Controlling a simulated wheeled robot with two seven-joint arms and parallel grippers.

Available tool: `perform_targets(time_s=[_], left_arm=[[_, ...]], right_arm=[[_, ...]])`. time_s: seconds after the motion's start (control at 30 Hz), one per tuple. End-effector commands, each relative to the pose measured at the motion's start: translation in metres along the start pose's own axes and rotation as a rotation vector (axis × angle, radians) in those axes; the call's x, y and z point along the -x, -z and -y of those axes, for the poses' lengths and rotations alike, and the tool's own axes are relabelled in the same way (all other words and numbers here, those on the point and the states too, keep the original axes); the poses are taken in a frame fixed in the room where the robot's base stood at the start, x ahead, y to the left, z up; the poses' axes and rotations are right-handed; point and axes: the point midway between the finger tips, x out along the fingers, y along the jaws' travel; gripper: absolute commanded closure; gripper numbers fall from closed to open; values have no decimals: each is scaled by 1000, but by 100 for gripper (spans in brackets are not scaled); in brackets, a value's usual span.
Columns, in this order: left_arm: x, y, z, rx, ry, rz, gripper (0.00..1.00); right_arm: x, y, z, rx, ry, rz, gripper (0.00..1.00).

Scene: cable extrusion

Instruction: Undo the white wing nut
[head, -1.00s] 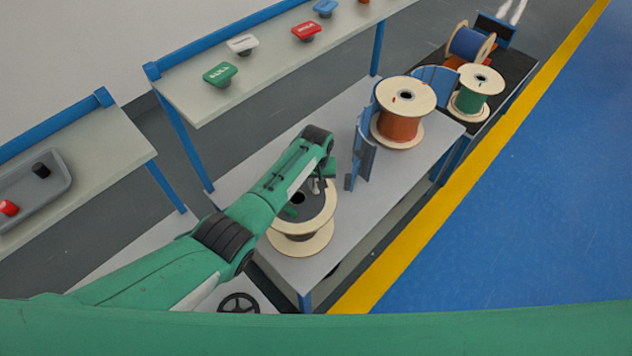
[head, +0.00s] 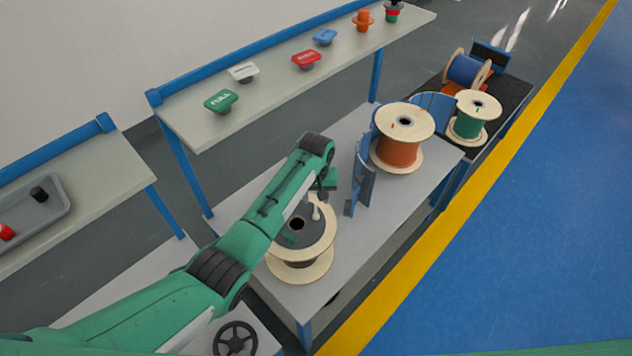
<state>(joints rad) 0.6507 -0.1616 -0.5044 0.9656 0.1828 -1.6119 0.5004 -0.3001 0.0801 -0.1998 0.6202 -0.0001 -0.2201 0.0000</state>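A small whitish part, which looks like the white wing nut (head: 316,211), shows at the upper right of the near spool's top in the head view. My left gripper (head: 321,194) is just above it and points down. The gripper is small and dark here, so I cannot tell whether its fingers are open or shut, or whether they touch the white part. The near spool (head: 323,238) stands upright with pale wooden flanges, a dark disc on top and a green piece on that disc. My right gripper is not in view.
A blue curved guard (head: 361,180) stands right of the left gripper on the grey table (head: 372,228). Behind it are an orange spool (head: 398,152) and a green spool (head: 467,128). A shelf (head: 185,121) at the back holds coloured tags. Free table lies right of the near spool.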

Motion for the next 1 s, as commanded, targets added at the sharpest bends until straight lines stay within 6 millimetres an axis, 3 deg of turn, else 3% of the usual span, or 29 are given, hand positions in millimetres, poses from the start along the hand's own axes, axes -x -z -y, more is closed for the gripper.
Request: perform_targets(time_s=[0.2, 0.4, 1.0], left_arm=[[42, 1, 0, 0, -2, -6, 60], [67, 1, -1, 0, -1, -3, 60], [73, 0, 0, 0, 0, -2, 60]], right_arm=[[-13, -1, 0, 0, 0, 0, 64], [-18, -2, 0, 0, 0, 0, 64], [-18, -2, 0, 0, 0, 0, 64]])
